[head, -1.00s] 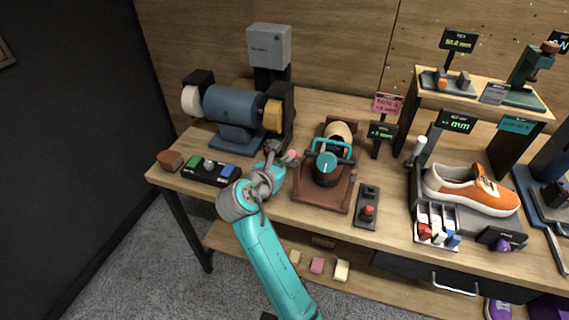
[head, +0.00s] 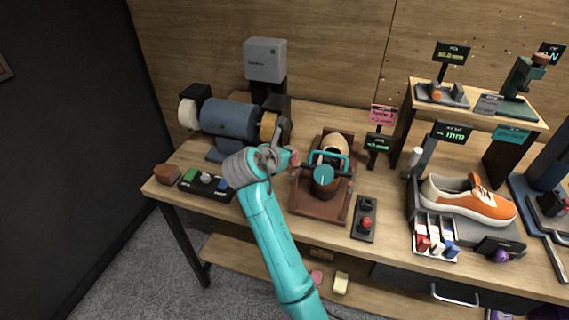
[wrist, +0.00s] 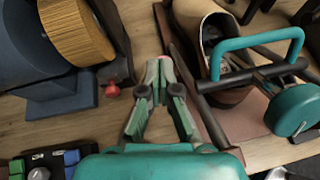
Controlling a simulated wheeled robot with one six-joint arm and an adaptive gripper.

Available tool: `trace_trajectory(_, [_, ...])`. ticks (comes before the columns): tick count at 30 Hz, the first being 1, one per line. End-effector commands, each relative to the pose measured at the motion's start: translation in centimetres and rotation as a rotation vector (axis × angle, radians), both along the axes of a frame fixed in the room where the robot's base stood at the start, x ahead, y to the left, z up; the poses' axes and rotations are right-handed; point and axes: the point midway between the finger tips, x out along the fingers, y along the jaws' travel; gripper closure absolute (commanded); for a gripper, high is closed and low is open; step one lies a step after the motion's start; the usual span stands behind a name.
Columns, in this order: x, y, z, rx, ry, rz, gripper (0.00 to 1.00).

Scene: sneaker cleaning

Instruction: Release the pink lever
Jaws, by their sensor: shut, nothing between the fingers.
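The pink lever's tip (head: 294,158) shows as a small pink spot at the left edge of the brown shoe clamp base (head: 318,206) in the head view. In the wrist view a pinkish bit (wrist: 164,57) shows right at my fingertips; most of the lever is hidden. My gripper (head: 283,152) is beside the clamp's left edge, close to the pink tip. In the wrist view my gripper (wrist: 160,68) has its fingertips together, with nothing held. Whether it touches the lever I cannot tell.
The clamp's teal handle (head: 329,155) and round teal knob (head: 323,175) stand right of my gripper. The blue bench grinder (head: 230,120) is at the left, with a red knob (wrist: 112,91) near it. A button box (head: 206,184) lies at the front left.

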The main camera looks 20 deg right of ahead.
Motion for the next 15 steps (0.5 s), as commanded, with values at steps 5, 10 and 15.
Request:
trace_trajectory(5, [1.9, -1.5, 0.6, -0.001, 0.004, -0.002, 1.00])
trace_trajectory(10, [3.5, -2.7, 0.9, -0.001, 0.004, -0.002, 1.00])
trace_trajectory(15, [5.0, -3.7, 1.1, 0.059, 0.082, -0.003, 1.00])
